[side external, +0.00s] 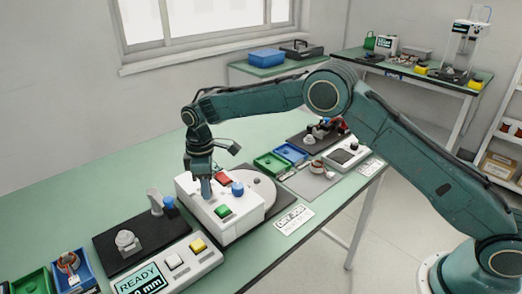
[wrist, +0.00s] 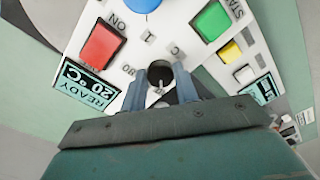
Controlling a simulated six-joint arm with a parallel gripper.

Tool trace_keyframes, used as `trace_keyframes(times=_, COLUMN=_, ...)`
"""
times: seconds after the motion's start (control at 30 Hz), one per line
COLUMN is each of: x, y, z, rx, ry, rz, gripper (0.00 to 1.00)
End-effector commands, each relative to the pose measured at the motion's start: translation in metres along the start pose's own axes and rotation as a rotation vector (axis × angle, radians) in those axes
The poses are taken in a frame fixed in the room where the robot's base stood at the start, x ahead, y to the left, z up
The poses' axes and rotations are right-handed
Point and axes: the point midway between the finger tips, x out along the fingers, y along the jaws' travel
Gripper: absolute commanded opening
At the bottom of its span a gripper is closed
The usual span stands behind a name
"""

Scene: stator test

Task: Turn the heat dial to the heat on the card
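A white control box (side external: 243,228) stands on the green bench under my gripper (side external: 205,190). A dark round knob (wrist: 160,74) on its panel, near a "C" mark, lies between the fingertips of my gripper (wrist: 160,80) in the wrist view. The fingers are apart, one on each side of the knob; I cannot tell whether they touch it. A blue knob (side external: 237,188) is also on the panel. The box's display (wrist: 86,88) reads READY 20 °C. A white card (side external: 293,219) headed DRY JOB lies on the bench; its smaller text is unreadable.
On the panel are a red button (wrist: 101,46), marked ON, and a green button (wrist: 213,21), marked START. A second unit with a READY display (side external: 140,281) stands at front left. Bench front of the card is clear.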

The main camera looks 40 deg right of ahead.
Motion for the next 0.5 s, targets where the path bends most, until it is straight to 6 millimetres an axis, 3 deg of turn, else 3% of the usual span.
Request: trace_keyframes(times=0.5, x=-0.0006, y=-0.0003, z=-0.0001, rx=0.114, ry=0.004, rz=-0.001, gripper=0.07)
